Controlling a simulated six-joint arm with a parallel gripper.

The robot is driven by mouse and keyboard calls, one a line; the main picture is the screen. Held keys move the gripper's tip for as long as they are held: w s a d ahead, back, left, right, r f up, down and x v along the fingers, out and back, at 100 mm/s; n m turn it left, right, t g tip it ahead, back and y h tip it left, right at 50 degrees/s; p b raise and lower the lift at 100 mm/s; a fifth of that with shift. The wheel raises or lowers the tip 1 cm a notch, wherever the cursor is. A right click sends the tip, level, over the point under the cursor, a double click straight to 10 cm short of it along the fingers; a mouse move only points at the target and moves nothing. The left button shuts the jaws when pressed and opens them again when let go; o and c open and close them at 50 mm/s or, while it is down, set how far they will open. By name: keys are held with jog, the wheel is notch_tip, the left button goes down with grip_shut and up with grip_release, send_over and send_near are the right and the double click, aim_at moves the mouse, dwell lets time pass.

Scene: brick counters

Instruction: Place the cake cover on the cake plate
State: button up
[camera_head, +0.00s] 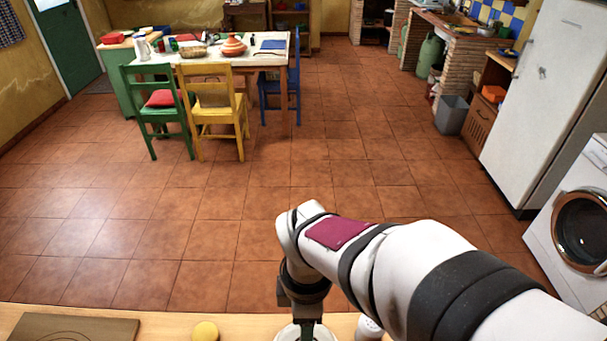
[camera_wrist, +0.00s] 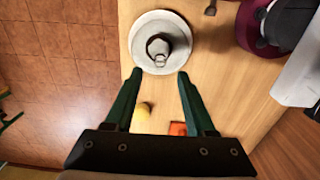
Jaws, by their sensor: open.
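A round white piece (camera_wrist: 139,40) with a shiny grey knob-like middle (camera_wrist: 157,46) lies on the wooden counter in the wrist view. I cannot tell whether it is the cake cover, the cake plate, or both together. Its pale rim (camera_head: 284,334) shows at the bottom of the head view, partly hidden by my gripper and cut off by the frame. My gripper (camera_wrist: 160,74) is open and empty, with its green fingertips around the near edge of the white piece in the picture. I cannot judge its height above it. No second such piece stands clearly apart.
A dark wooden board (camera_head: 72,327) lies at the counter's left. A yellow round thing (camera_head: 205,331) sits between board and gripper. A small white item (camera_head: 369,328) is just right of my gripper. An orange-red thing (camera_wrist: 178,128) shows between the fingers. Open floor lies beyond the counter.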

notch_tip(320, 180, up, 6)
jog(key=m, duration=0.1)
jog(key=s+d+m+y, duration=0.1)
jog(key=s+d+m, duration=0.1)
jog(key=s+m, duration=0.4)
jog(key=s+d+f+m, duration=0.1)
jog(key=s+d+m, duration=0.2)
jog(key=m, duration=1.3)
jog(key=s, duration=0.3)
jog(key=shift+d+m+y, duration=0.35)
jog(key=shift+m+y, duration=0.05)
